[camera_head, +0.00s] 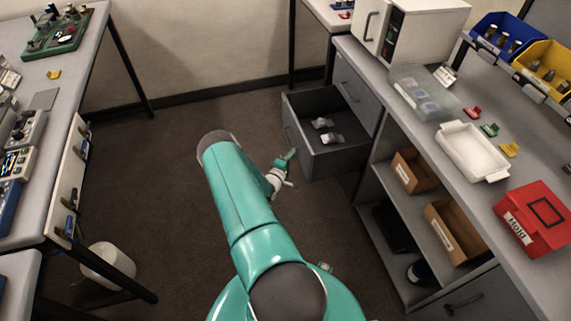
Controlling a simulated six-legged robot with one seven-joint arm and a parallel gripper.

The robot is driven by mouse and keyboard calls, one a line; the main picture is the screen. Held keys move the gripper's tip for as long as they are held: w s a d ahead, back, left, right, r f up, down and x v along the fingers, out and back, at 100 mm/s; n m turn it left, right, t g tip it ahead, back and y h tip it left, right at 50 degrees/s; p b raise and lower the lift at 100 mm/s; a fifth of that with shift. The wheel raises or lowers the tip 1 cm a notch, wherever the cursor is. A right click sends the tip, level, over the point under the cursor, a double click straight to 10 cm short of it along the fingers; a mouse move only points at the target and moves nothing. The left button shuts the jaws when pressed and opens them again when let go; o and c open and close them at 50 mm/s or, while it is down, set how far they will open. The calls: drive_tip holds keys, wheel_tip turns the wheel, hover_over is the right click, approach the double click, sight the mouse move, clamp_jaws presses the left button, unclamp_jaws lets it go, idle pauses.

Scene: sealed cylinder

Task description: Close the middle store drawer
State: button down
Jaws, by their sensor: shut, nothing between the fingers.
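The grey store drawer (347,151) stands pulled out from the cabinet under the right-hand bench. It holds a few small light-coloured items (327,130). Its front panel, with a handle, faces left, towards the open floor. My gripper (292,154) is at the end of my teal arm, just left of the drawer's near front corner. The gripper is shut and holds nothing. I cannot tell whether it touches the drawer. A closed drawer front (357,92) shows behind the open one.
The right bench carries a white box-shaped machine (424,29), a white tray (470,150) and a red case (534,217). Open shelves below hold cardboard boxes (455,231). A left bench (75,60) and a white bin (106,266) flank clear floor.

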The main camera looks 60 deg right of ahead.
sight(306, 146)
drive_tip(key=s+d, duration=0.1)
drive_tip(key=d, duration=0.1)
drive_tip(key=s+d, duration=0.1)
drive_tip(key=shift+s+d, duration=0.35)
drive_tip(key=shift+d, duration=0.05)
drive_tip(key=shift+s+d, duration=0.15)
drive_tip(key=shift+s, duration=0.05)
